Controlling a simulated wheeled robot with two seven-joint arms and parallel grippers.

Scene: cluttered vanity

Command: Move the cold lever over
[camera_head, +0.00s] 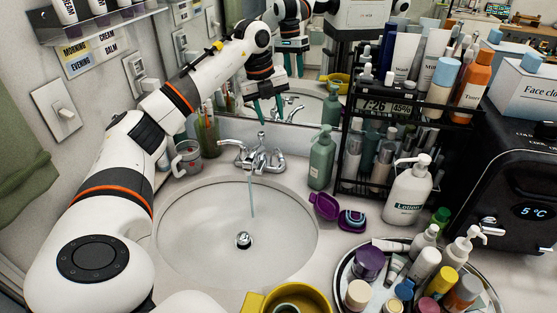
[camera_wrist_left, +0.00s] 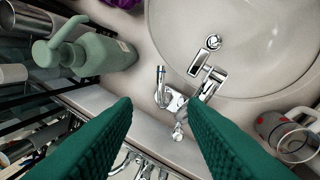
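A chrome faucet (camera_head: 259,158) stands behind the white sink (camera_head: 185,250), with a lever on each side of its spout. The right lever (camera_head: 278,161) shows as a hooked chrome piece in the left wrist view (camera_wrist_left: 160,84). The left lever (camera_head: 234,143) points left in the head view. A thin stream of water (camera_head: 251,195) falls from the spout. My left gripper (camera_head: 267,113) hangs above the faucet, open and empty. Its green fingers (camera_wrist_left: 162,130) are wide apart and partly cover the faucet in the wrist view. My right gripper is not seen.
A green pump bottle (camera_head: 321,160) stands right of the faucet, also in the wrist view (camera_wrist_left: 92,56). A cup (camera_head: 186,158) stands left. A mirror (camera_head: 225,75) is behind. A black rack (camera_head: 365,170), lotion bottle (camera_head: 408,195) and crowded tray (camera_head: 340,275) fill the right.

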